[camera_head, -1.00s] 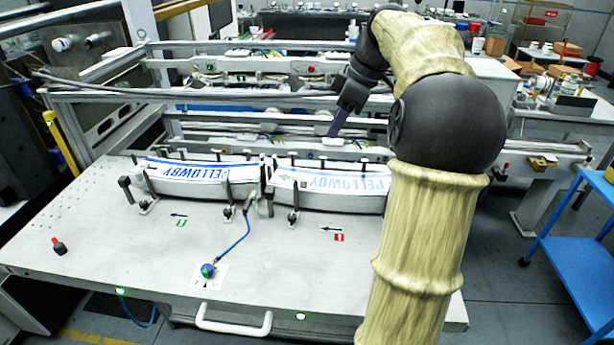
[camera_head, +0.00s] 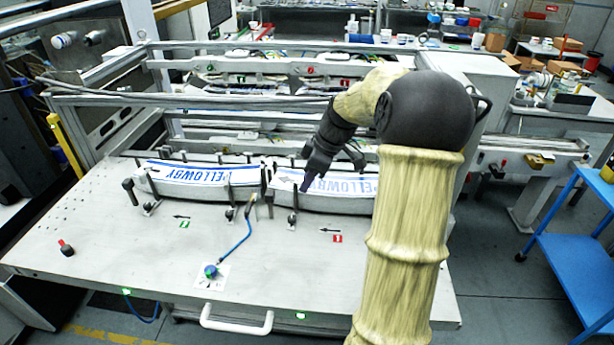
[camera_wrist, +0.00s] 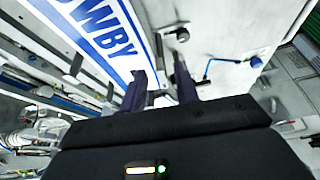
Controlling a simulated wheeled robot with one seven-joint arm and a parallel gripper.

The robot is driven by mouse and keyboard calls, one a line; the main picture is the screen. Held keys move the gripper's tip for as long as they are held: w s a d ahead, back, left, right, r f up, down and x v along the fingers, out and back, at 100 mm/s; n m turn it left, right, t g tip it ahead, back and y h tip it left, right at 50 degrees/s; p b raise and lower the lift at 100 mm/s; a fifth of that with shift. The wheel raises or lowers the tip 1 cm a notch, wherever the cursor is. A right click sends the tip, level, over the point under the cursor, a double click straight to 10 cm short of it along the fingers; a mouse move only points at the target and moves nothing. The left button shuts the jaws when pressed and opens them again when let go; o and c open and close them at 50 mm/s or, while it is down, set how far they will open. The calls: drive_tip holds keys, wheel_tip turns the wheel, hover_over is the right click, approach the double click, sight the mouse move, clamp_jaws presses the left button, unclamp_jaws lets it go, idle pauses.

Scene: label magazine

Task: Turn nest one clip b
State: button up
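Nest one, by the red "1" sign (camera_head: 337,239), is the right-hand nest and holds a white label stack (camera_head: 345,203) with blue PELLOWBY print. A dark clip (camera_head: 293,220) with a knob stands at its front edge; I see no letter marking clip b. In the wrist view a grey knobbed clip (camera_wrist: 178,36) lies beyond the fingertips, beside the label stack (camera_wrist: 100,35). My gripper (camera_head: 306,186) points down over the stack's left front part, close to that clip. Its two dark purple fingers (camera_wrist: 161,82) are apart, with nothing held between them. My arm hides the nest's right end.
The left nest, by the green sign (camera_head: 183,224), holds another label stack (camera_head: 195,181). Rails (camera_head: 230,98) cross behind. The table's front left is mostly clear.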

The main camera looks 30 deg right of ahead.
drive_tip(key=shift+w+a+f, duration=0.1)
drive_tip(key=shift+a+f, duration=0.05)
drive_tip(key=shift+f, duration=0.4)
clamp_jaws()
